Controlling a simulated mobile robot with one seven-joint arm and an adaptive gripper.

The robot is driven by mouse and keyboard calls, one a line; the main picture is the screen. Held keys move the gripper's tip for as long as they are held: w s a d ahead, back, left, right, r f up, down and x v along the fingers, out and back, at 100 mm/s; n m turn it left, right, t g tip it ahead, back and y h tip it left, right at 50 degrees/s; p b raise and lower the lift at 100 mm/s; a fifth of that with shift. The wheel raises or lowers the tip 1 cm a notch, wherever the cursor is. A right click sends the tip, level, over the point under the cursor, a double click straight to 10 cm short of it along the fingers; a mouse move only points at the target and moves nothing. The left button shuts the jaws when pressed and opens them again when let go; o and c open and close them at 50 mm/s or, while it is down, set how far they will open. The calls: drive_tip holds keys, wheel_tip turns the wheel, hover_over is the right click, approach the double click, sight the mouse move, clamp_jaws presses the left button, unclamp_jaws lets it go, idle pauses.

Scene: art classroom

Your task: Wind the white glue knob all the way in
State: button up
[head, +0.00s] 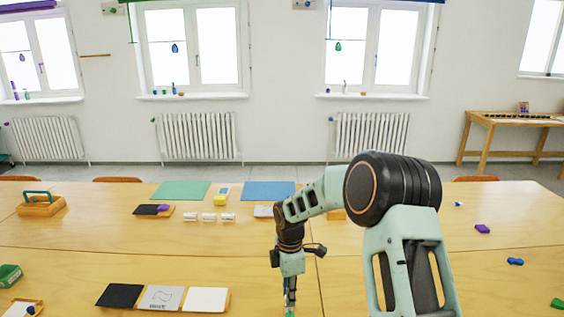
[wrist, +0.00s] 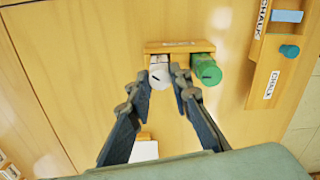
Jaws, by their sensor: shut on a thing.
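In the wrist view a white glue knob (wrist: 158,81) with a dark mark on its end sits at the left of a small wooden holder (wrist: 203,46). My gripper (wrist: 162,74) has one finger on each side of the white knob and is shut on it. A green knob (wrist: 208,70), also with a dark mark, sits just right of the right finger. In the head view my gripper (head: 289,299) is low at the bottom edge. The white knob cannot be made out there.
Right of the holder is a wooden chalk tray (wrist: 266,71) with a blue knob (wrist: 289,51) and a pale blue block (wrist: 287,16). In the head view, black, grey and white panels (head: 207,299) lie left of my arm. Bare tabletop (head: 120,265) surrounds them.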

drive_tip(key=shift+n+p, duration=0.3)
drive_tip(key=shift+n, duration=0.8)
drive_tip(key=o, duration=1.6)
drive_tip(key=shift+c, duration=0.2)
drive_tip(key=shift+f+m+b, duration=0.1)
drive_tip(key=shift+m+b, duration=0.4)
drive_tip(key=shift+m, duration=0.7)
drive_tip(key=m+b, duration=0.1)
drive_tip(key=m, duration=0.8)
drive_tip(key=shift+b, duration=0.4)
drive_tip(key=shift+c, duration=0.2)
